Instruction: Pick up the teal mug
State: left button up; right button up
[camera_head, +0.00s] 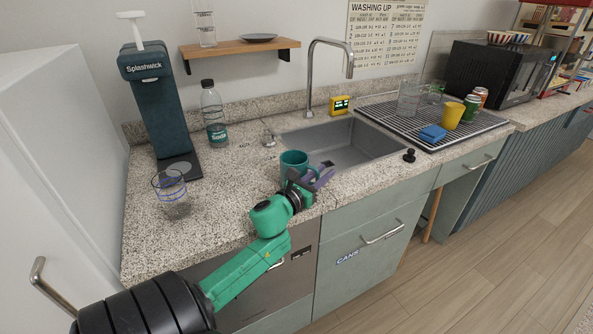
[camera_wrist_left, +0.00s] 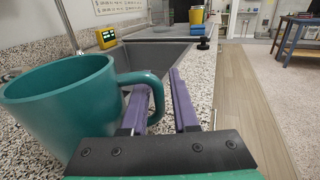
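The teal mug (camera_head: 293,161) stands upright on the speckled counter just left of the sink; it fills the left of the wrist view (camera_wrist_left: 60,105), with its handle (camera_wrist_left: 158,92) toward the gripper. My left gripper (camera_head: 312,178) is at the mug's right side. In the wrist view its purple fingers (camera_wrist_left: 160,98) are apart. The outer bar of the handle shows between them, with the left finger partly seen through the handle loop. A gap shows between the handle and the right finger. My right gripper is not in view.
A clear glass (camera_head: 171,190) with blue lines and a water bottle (camera_head: 214,115) stand left of the mug. The sink (camera_head: 345,143) and tall faucet (camera_head: 312,75) are behind and right. A drying rack (camera_head: 400,122) holds a yellow cup (camera_head: 453,115) and blue sponge (camera_head: 432,133).

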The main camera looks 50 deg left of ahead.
pick_arm(q)
jog(key=shift+w+a+f, duration=0.1)
jog(key=shift+w+f, duration=0.05)
jog(key=shift+w, duration=0.4)
jog(key=shift+s, duration=0.15)
grip_shut()
dwell(0.8)
